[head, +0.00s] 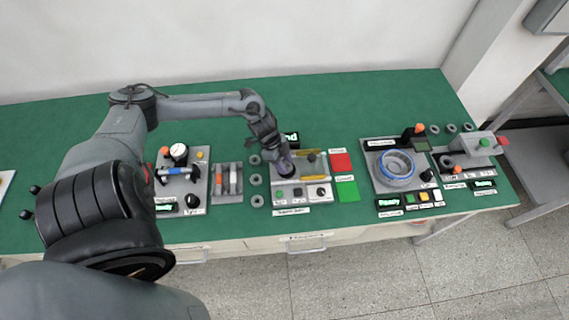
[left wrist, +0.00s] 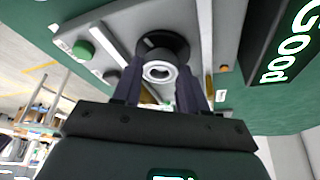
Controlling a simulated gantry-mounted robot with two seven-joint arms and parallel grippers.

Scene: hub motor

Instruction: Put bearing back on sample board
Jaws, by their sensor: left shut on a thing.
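My left gripper (head: 287,170) is over the left part of the grey test station (head: 318,187) in the middle of the table. In the left wrist view its two dark fingers (left wrist: 160,88) are shut on a small pale ring-shaped bearing (left wrist: 159,72). Just beyond the bearing is a dark round socket (left wrist: 163,43) on the station; I cannot tell whether they touch. In the head view the gripper hides the held bearing. Several grey rings, one of them here (head: 256,180), stand in a column left of the station. I cannot tell which surface is the sample board. My right gripper is not in view.
A red mat (head: 341,162) and a green mat (head: 347,189) lie right of the station. A board with a blue ring (head: 397,163) stands farther right. A gauge fixture (head: 180,152) and a tool rack (head: 228,182) are on the left. The back of the green table (head: 350,100) is clear.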

